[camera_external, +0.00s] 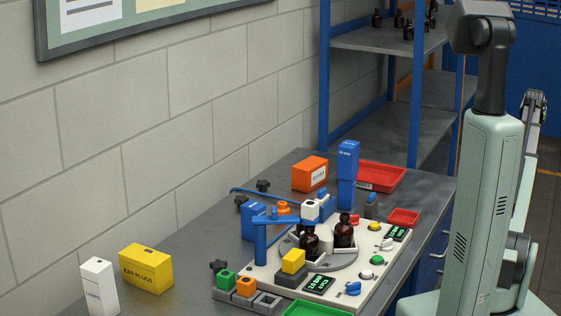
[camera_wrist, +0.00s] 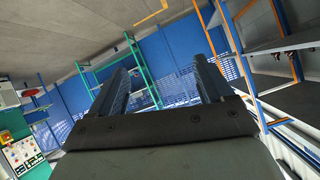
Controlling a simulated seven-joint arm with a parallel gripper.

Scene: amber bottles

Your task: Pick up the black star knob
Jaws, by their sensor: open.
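Two black star-shaped knobs show in the external view. One black star knob (camera_external: 263,185) is at the back, near the wall end of the blue arm of the bottle machine. Another black star knob (camera_external: 218,266) is at the front left corner of the machine, beside a green block. I cannot tell which one the task means. My gripper (camera_wrist: 163,80) is open and empty in the wrist view, its two fingers wide apart and pointing out into the room, far from both knobs. In the external view its fingers cannot be made out behind my arm.
The machine panel (camera_external: 389,261) carries amber bottles (camera_external: 344,235), buttons and displays. A yellow box (camera_external: 147,269) and white box (camera_external: 99,285) stand at front left. An orange box (camera_external: 310,174), blue boxes (camera_external: 347,172) and red tray (camera_external: 381,177) are behind. Shelves stand at the back.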

